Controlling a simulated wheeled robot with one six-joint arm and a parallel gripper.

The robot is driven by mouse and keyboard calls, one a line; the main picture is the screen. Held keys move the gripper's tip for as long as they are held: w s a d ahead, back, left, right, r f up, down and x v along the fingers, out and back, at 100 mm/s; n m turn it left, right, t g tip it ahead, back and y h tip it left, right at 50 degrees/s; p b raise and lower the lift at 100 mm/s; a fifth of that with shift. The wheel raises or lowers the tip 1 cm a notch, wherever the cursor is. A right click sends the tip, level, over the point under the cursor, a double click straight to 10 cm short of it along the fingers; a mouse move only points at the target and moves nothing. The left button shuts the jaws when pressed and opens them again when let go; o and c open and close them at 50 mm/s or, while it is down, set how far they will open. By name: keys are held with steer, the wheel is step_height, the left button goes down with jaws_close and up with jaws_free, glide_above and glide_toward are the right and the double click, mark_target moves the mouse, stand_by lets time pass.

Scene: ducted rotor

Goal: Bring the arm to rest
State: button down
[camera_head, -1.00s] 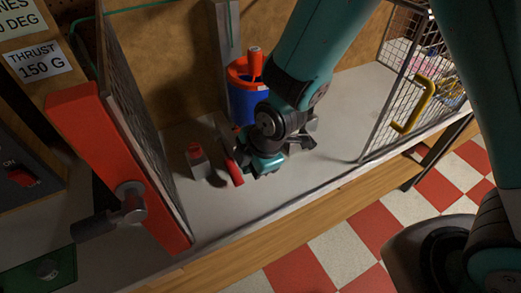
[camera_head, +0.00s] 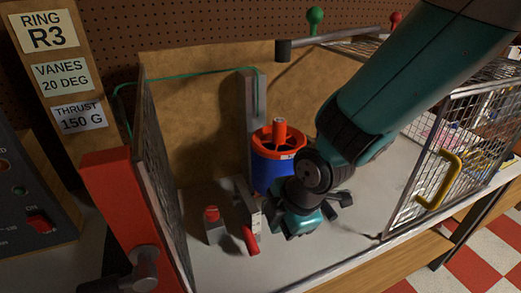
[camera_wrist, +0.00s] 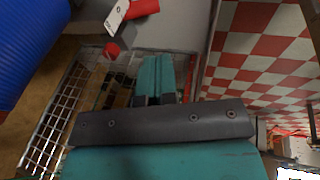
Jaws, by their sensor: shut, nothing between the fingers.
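My gripper (camera_head: 298,234) is shut and empty. In the head view it hangs low inside the bench enclosure, in front of and slightly right of the ducted rotor (camera_head: 270,174), a blue cylinder with an orange ring on top. A gauge-like piece with a red handle (camera_head: 250,240) stands left of the gripper, apart from it. In the wrist view the teal fingers (camera_wrist: 154,78) are together with nothing between them. The blue duct (camera_wrist: 30,45) fills the upper left there, and a red handle (camera_wrist: 142,9) shows at the top.
A small block with a red top (camera_head: 213,226) stands left of the gauge piece. A red-framed mesh panel (camera_head: 120,205) bounds the left. A mesh door with a yellow handle (camera_head: 440,180) stands at the right. A grey post (camera_head: 252,110) rises behind the rotor.

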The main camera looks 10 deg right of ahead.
steer(key=s+d+r+m+g, duration=0.1)
steer(key=s+d+r+m, duration=0.2)
steer(key=s+r+m, duration=0.3)
steer(key=s+d+r+m+g+y, duration=0.1)
steer(key=s+d+r+m, duration=0.3)
steer(key=s+r+m, duration=0.2)
step_height(320, 180, up, 2)
steer(key=m+b, duration=0.1)
steer(key=m, duration=0.1)
steer(key=shift+s+d+m, duration=0.25)
steer(key=shift+s+m, duration=0.05)
steer(key=shift+s, duration=0.05)
